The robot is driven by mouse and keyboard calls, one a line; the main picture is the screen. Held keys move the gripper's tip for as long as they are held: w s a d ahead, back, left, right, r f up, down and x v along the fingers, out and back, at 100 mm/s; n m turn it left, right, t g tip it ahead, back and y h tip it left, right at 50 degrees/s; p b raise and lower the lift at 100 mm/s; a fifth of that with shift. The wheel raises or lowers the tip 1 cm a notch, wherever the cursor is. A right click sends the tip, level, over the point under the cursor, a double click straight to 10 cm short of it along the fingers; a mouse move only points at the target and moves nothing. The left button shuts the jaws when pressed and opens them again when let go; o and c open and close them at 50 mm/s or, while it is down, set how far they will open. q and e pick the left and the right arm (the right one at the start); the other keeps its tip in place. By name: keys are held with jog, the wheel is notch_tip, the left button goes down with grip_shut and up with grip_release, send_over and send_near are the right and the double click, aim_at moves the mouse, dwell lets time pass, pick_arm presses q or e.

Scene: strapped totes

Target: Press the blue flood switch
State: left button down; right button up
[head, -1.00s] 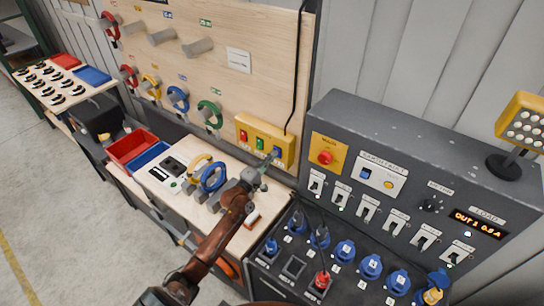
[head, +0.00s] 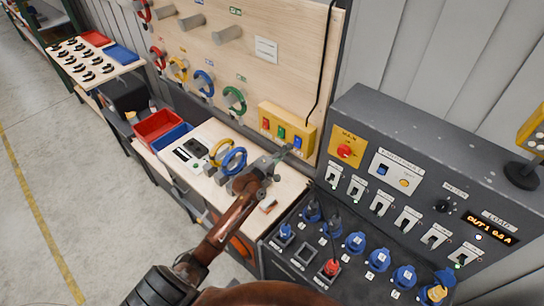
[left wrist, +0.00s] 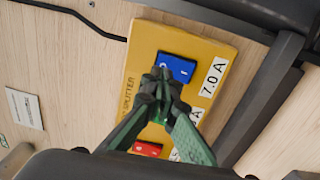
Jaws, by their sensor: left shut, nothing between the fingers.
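A yellow splitter box (head: 287,119) is on the lower right of the wooden panel, with a red, a green and a blue switch in a row. The blue switch (head: 298,143) is the rightmost in the head view. In the left wrist view the blue switch (left wrist: 176,67) sits beside a "7.0 A" label. My left gripper (head: 286,150) is shut and empty, just in front of the box by the blue switch. In the left wrist view its green fingertips (left wrist: 160,76) overlap the switch's lower edge; I cannot tell whether they touch. The green switch is hidden there.
A grey control panel (head: 400,125) with several switches and blue sockets stands to the right. Blue and yellow cable rings (head: 234,162) lie on the bench left of my gripper. A black cable hangs above the box. A yellow lamp (head: 533,125) stands far right.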

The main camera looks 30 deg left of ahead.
pick_arm(q)
jog(key=s+a+r+b, duration=0.1)
jog(key=s, duration=0.8)
jog(key=shift+s+a+b, duration=0.2)
jog(key=shift+a+b, duration=0.15)
jog(key=shift+b, duration=0.05)
jog(key=shift+r, duration=0.1)
